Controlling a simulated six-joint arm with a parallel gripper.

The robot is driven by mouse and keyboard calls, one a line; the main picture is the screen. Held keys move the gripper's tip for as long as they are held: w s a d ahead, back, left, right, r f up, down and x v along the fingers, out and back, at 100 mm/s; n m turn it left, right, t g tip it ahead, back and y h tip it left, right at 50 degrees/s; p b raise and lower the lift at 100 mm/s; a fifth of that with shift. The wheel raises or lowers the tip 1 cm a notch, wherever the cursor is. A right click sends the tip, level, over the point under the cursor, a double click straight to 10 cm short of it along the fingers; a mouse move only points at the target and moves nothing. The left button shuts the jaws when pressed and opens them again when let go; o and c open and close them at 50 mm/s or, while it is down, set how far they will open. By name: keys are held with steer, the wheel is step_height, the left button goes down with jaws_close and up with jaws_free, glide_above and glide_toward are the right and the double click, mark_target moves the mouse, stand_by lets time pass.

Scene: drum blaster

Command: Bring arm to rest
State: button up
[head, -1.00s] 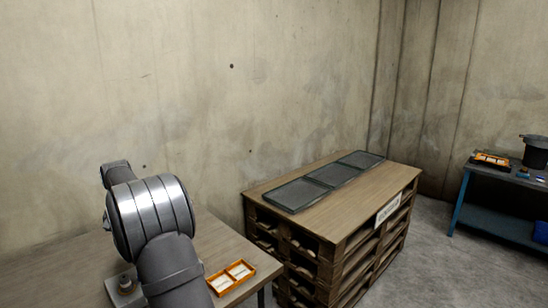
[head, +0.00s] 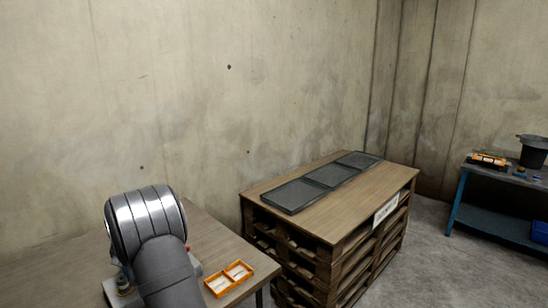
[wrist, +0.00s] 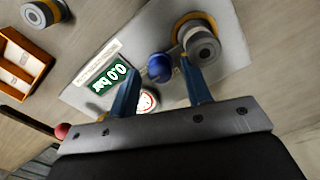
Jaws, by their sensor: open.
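My gripper (wrist: 158,95) shows in the wrist view with its two blue fingers apart and nothing between them. It is above a grey panel (wrist: 85,95) that bears a green display (wrist: 110,88) reading "0.0 bar", a blue knob (wrist: 160,66), a small round gauge (wrist: 147,101) and a round metal fitting (wrist: 202,46). I cannot tell how high the fingers are above the panel. In the head view my arm stands over the near table and hides most of the panel. The gripper itself is not visible there.
An orange tray (head: 229,290) sits near the right edge of the near wooden table (head: 215,246). A pallet-stack table (head: 385,178) with dark mesh trays (head: 290,196) stands to its right. A blue-legged bench (head: 459,205) is at far right. A concrete wall (head: 250,80) is behind.

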step_height(320, 180, up, 18)
step_height(320, 180, down, 18)
steer(key=shift+f, duration=0.1)
steer(key=n, duration=0.8)
steer(key=shift+n, duration=0.3)
steer(key=n, duration=0.4)
steer(key=shift+n, duration=2.2)
steer(key=shift+o, duration=0.2)
